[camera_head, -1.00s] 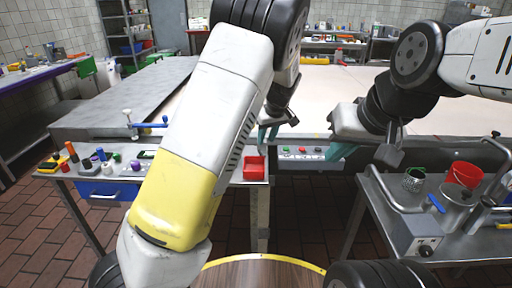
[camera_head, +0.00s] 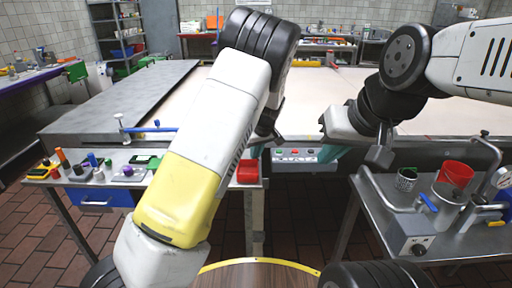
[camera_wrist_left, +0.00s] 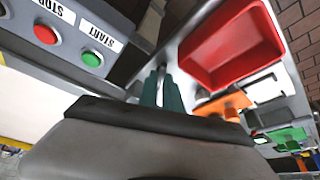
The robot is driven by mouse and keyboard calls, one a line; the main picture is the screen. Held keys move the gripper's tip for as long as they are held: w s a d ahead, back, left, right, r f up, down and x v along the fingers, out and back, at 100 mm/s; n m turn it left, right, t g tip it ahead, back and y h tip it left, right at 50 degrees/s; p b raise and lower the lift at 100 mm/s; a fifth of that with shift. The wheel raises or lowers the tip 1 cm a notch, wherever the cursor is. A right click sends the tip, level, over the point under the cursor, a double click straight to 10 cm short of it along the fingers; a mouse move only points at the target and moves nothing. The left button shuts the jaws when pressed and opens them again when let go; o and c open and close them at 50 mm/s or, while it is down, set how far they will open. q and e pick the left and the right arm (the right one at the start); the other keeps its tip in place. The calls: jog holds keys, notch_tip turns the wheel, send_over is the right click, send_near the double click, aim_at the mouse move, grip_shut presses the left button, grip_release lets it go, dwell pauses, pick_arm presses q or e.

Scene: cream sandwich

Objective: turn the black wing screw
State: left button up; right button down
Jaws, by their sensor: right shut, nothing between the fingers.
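I cannot make out a black wing screw for certain. A black knob (camera_head: 419,249) sits on the front of a grey box on the right-hand table, but its shape is too small to tell. My left gripper (camera_wrist_left: 161,88) shows two teal fingers close together in the left wrist view, beside a red tray and near the button panel. A narrow gap seems to lie between them, and I cannot tell what is in it. In the head view my left arm mostly hides this gripper. My right gripper (camera_head: 328,153) is shut and empty, pointing down near the conveyor's front edge.
The button panel (camera_head: 294,154) has a red STOP and a green START button (camera_wrist_left: 92,58). The red tray (camera_head: 249,171) stands on the left table's right end; it also shows in the left wrist view (camera_wrist_left: 230,75). Floor shows between the tables.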

pick_arm(q)
grip_shut()
jog(key=m, duration=0.1)
jog(key=m+h, duration=0.1)
jog(key=shift+a+m, duration=0.25)
jog(key=shift+m, duration=0.15)
jog(key=shift+m+t+h, duration=0.3)
jog(key=shift+m+h, duration=0.2)
jog(key=shift+m, duration=0.9)
jog(key=o, duration=0.6)
grip_release()
jog(key=v, duration=0.7)
jog(key=shift+s+r, duration=0.2)
jog(key=shift+r, duration=0.2)
